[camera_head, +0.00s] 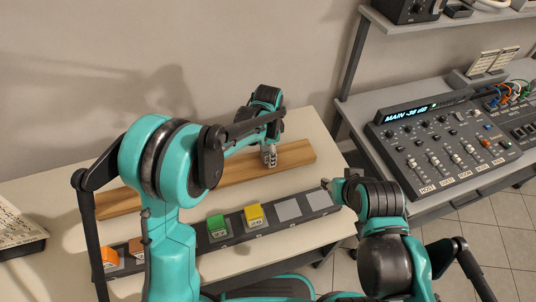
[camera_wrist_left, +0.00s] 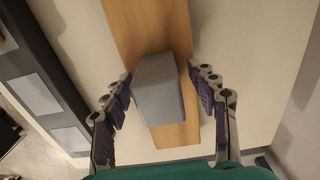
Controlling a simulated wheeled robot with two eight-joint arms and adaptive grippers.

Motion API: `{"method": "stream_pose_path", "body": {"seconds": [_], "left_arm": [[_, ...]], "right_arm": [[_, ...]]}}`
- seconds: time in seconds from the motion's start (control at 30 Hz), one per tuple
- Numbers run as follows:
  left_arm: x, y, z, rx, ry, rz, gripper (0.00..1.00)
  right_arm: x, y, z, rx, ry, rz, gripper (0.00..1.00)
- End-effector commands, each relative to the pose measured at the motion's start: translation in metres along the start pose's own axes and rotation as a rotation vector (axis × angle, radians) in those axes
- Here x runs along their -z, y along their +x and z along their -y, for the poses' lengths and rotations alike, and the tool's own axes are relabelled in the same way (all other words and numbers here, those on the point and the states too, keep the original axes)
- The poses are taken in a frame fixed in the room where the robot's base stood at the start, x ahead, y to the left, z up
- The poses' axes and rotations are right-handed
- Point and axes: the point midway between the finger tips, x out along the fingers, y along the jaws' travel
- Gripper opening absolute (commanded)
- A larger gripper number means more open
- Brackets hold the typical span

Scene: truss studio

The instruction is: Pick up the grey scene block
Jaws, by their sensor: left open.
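The grey scene block (camera_wrist_left: 158,92) lies on a wooden plank (camera_wrist_left: 150,22) in the left wrist view. My left gripper (camera_wrist_left: 160,78) is open, with one finger on each side of the block and a gap showing at both sides. In the head view my left gripper (camera_head: 269,158) points down over the plank (camera_head: 226,174), and I cannot tell the block apart from the fingers there. My right gripper (camera_head: 328,184) shows only as a small tip near the right end of the dark rack; its opening cannot be made out.
A dark rack (camera_head: 236,233) runs in front of the plank, with a green block (camera_head: 217,226), a yellow block (camera_head: 254,215), orange blocks at left and bare grey pads at right. A mixing console (camera_head: 445,148) stands on a desk to the right.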

Motion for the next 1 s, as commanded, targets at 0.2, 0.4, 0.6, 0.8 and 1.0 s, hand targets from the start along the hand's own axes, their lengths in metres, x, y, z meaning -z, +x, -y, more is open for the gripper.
{"method": "stream_pose_path", "body": {"seconds": [0.2, 0.4, 0.6, 0.8, 1.0], "left_arm": [[0.000, 0.004, 0.000, 0.000, 0.000, 0.000, 0.59], [0.000, 0.003, 0.000, 0.000, -0.001, 0.000, 0.14], [0.000, 0.003, 0.000, 0.000, -0.001, 0.000, 0.03], [0.000, 0.001, 0.000, 0.001, -0.001, 0.000, 0.03], [0.000, -0.019, 0.000, 0.000, -0.001, 0.000, 0.03]], "right_arm": [[0.000, 0.001, 0.000, 0.000, 0.000, 0.000, 0.40], [0.000, 0.001, 0.000, 0.000, 0.000, 0.000, 0.40], [0.000, 0.001, 0.000, 0.000, 0.000, 0.000, 0.40], [0.000, 0.000, 0.000, 0.000, 0.000, 0.000, 0.40], [0.005, -0.006, 0.000, 0.000, 0.000, 0.000, 0.40]]}}
